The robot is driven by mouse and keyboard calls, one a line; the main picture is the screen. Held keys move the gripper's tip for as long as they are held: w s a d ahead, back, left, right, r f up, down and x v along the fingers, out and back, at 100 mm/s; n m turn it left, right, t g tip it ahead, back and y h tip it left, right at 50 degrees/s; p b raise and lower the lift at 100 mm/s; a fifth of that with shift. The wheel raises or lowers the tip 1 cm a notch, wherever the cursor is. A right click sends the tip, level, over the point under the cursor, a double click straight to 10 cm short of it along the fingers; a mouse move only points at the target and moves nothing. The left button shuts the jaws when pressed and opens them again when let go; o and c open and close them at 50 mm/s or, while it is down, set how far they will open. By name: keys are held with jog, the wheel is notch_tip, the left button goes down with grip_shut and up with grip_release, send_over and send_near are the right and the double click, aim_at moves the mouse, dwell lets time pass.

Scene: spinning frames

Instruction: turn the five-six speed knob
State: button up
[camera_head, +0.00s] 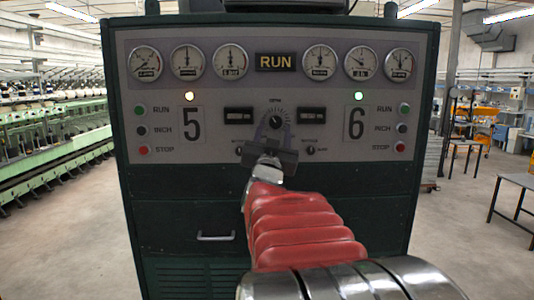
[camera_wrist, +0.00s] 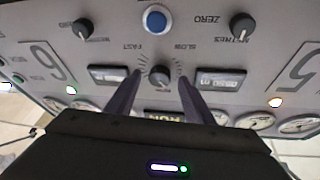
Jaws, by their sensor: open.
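The speed knob (camera_head: 276,121) is a small dark round knob with a dial scale, midway between the large 5 and 6 on the grey panel. In the wrist view, which is upside down, the knob (camera_wrist: 160,76) sits between the FAST and SLOW labels. My gripper (camera_head: 275,129) is open in front of the panel, its fingers pointing at the knob. In the wrist view the two fingers of my gripper (camera_wrist: 160,84) appear one on each side of the knob, with gaps between. I cannot tell whether the tips reach the knob's depth.
Small counters flank the knob, the left one (camera_head: 238,115) and the right one (camera_head: 311,115). Two smaller knobs, left (camera_wrist: 83,29) and right (camera_wrist: 242,27), and a blue button (camera_wrist: 154,20) are nearby. Run, inch and stop buttons line both panel sides. A RUN sign (camera_head: 275,62) is above.

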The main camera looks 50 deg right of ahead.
jog(key=v, duration=1.2)
jog(key=shift+d, duration=0.1)
jog(key=w+a+f+n+t+y, duration=0.1)
jog(key=w+a+f+n+y, duration=0.35)
jog(key=a+f+y, duration=0.55)
jog(key=w+a+f+n+t+y, duration=0.1)
jog(key=w+a+f+n+y, duration=0.4)
jog(key=a, duration=0.9)
jog(key=s+a+f+n+g+y, duration=0.4)
jog(key=s+a+f+g, duration=0.4)
jog(key=s+a+f, duration=0.6)
jog(key=s, duration=0.3)
